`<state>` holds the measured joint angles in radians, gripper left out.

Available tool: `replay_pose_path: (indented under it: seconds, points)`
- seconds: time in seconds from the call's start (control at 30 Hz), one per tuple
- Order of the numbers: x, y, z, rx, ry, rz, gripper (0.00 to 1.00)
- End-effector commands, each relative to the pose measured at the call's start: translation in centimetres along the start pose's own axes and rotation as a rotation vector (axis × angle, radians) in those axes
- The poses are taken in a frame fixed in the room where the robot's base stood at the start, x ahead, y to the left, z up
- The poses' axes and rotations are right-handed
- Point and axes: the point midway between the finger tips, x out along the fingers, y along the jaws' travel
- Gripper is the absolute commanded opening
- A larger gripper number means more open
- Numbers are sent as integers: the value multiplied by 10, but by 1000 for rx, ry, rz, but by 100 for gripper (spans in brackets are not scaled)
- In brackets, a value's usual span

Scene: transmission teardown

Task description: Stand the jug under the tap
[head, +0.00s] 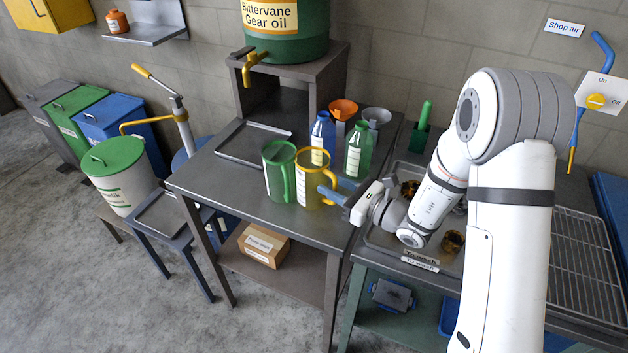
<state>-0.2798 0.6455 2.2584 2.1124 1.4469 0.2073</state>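A clear yellow jug (308,184) stands upright on the grey metal table, its handle facing right. A clear green jug (279,178) stands just left of it. The yellow tap (250,68) sticks out low on the green gear oil drum (290,28), which stands on a raised stand at the back. A shallow drip tray (236,150) lies on the table below and in front of the tap.
A blue bottle (322,142) and a green bottle (357,152) stand behind the yellow jug, with orange (343,110) and grey (377,117) funnels behind them. A wash tray (377,240) with parts lies right of the table. The table's front left is clear.

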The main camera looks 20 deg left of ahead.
Motion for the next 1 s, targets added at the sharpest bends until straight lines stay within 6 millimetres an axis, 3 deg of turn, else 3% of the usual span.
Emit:
replay_pose_path:
  seconds: [0.2, 0.6, 1.0]
  points:
    - [0, 0, 0, 0, 0, 0, 33]
    - [0, 0, 0, 0, 0, 0, 1]
    - [0, 0, 0, 0, 0, 1, 0]
